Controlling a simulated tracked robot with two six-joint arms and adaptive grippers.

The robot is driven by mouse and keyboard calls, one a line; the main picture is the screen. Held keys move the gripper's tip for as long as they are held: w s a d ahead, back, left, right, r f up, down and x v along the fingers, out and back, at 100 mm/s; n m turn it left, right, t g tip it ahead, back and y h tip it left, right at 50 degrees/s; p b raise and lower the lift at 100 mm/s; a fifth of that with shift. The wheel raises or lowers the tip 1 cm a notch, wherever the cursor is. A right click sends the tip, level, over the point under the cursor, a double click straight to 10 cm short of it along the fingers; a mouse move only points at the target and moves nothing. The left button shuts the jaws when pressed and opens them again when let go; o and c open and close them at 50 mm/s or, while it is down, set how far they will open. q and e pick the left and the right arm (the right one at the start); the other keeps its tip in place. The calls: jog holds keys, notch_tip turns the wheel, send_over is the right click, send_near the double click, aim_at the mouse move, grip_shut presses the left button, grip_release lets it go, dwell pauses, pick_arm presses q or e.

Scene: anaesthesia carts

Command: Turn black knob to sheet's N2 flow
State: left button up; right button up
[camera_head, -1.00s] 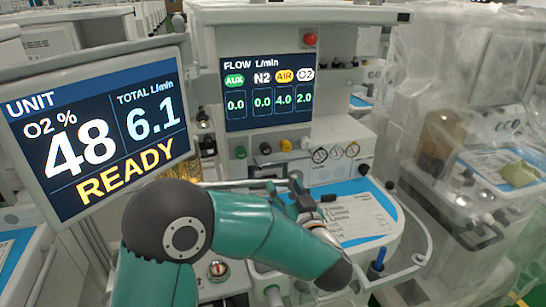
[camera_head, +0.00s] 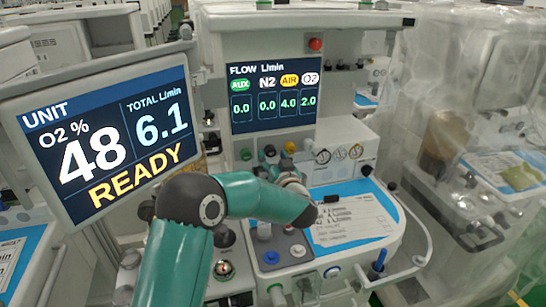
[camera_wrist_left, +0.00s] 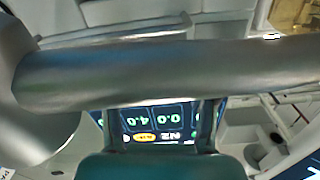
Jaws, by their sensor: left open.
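The black knob (camera_head: 270,151) is in the row below the flow screen (camera_head: 272,96), between a green knob (camera_head: 245,154) and a yellow knob (camera_head: 290,147). The screen reads AUX 0.0, N2 0.0, AIR 4.0 and O2 2.0. The printed sheet (camera_head: 350,222) lies on the blue-topped work surface; its writing is too small to read. My left gripper (camera_head: 284,172) is just below and in front of the knob row, open and partly hidden by my arm. I cannot tell whether it touches the black knob. My right gripper is out of view.
The unit screen (camera_head: 110,140) at left reads O2 48%, total 6.1 and READY. A white knob (camera_head: 306,144) ends the row at right. A small panel with switches (camera_head: 280,248) sits below my arm. A plastic-covered cart (camera_head: 470,150) stands at right.

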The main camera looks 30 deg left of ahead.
pick_arm(q)
jog(key=shift+c, duration=0.3)
grip_shut()
jog(key=shift+f+n+b, duration=0.15)
jog(key=shift+n+b, duration=0.55)
jog(key=shift+b, duration=0.35)
jog(key=n+b, duration=0.3)
jog(key=b, duration=0.1)
jog(key=shift+n+b, duration=0.3)
jog(key=shift+n, duration=0.1)
jog(key=shift+w+d+n+b, duration=0.1)
jog(key=shift+n+b, duration=1.55)
jog(key=shift+n, duration=0.25)
